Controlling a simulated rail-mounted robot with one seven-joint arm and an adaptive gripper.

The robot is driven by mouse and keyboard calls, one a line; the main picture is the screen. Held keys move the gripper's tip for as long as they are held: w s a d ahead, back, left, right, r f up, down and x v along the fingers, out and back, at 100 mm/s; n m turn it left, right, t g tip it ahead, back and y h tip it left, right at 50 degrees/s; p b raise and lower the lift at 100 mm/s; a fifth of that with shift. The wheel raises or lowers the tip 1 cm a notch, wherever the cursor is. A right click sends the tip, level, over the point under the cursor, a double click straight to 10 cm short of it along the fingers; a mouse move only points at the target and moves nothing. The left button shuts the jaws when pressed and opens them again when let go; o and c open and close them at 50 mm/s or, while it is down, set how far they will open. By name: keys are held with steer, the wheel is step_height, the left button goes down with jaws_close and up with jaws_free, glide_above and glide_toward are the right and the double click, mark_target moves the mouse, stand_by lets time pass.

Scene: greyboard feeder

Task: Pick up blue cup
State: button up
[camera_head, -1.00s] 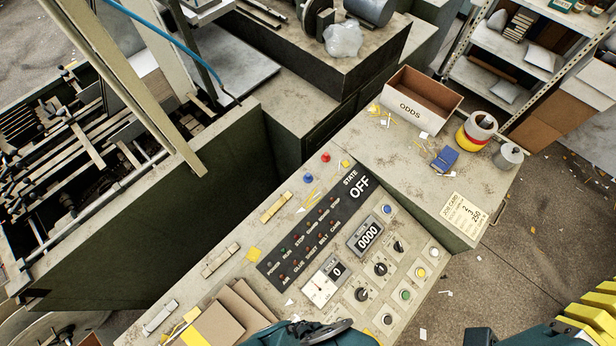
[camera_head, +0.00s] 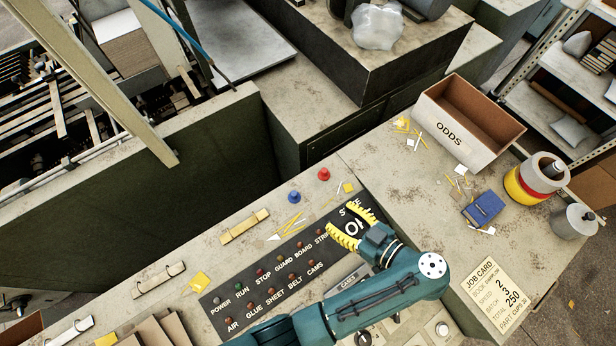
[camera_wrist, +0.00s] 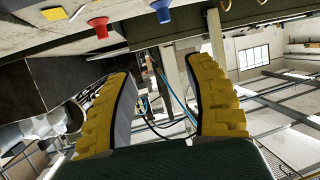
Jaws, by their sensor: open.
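The blue cup (camera_head: 294,197) is a small flared piece standing on the worn top of the control console, left of a similar red cup (camera_head: 324,174). My gripper (camera_head: 342,222) is over the printed panel, to the right of and below the blue cup in the head view, apart from it. Its two yellow ribbed fingers are spread with nothing between them. The wrist view is turned over: the blue cup (camera_wrist: 161,10) shows at the top edge, partly cut off, beyond the fingers, with the red cup (camera_wrist: 99,27) to its left.
The dark labelled panel (camera_head: 290,262) lies under my arm. Yellow and white scraps (camera_head: 290,226) and a wooden piece (camera_head: 245,226) lie near the cups. An ODDS box (camera_head: 467,125), a blue block (camera_head: 483,209) and a yellow-red tin (camera_head: 532,183) stand to the right.

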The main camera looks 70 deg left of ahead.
steer(key=f+b, duration=0.1)
steer(key=f, duration=0.1)
steer(key=b, duration=0.5)
glide_toward(294, 194)
steer(key=x, duration=0.4)
steer(key=shift+w+a, duration=0.1)
steer(key=shift+a, duration=0.35)
steer(key=x, duration=0.5)
steer(key=shift+s+a+f, duration=0.1)
steer(key=shift+s+f, duration=0.1)
steer(key=shift+s, duration=0.15)
steer(key=shift+c, duration=0.3)
steer(key=c, duration=0.9)
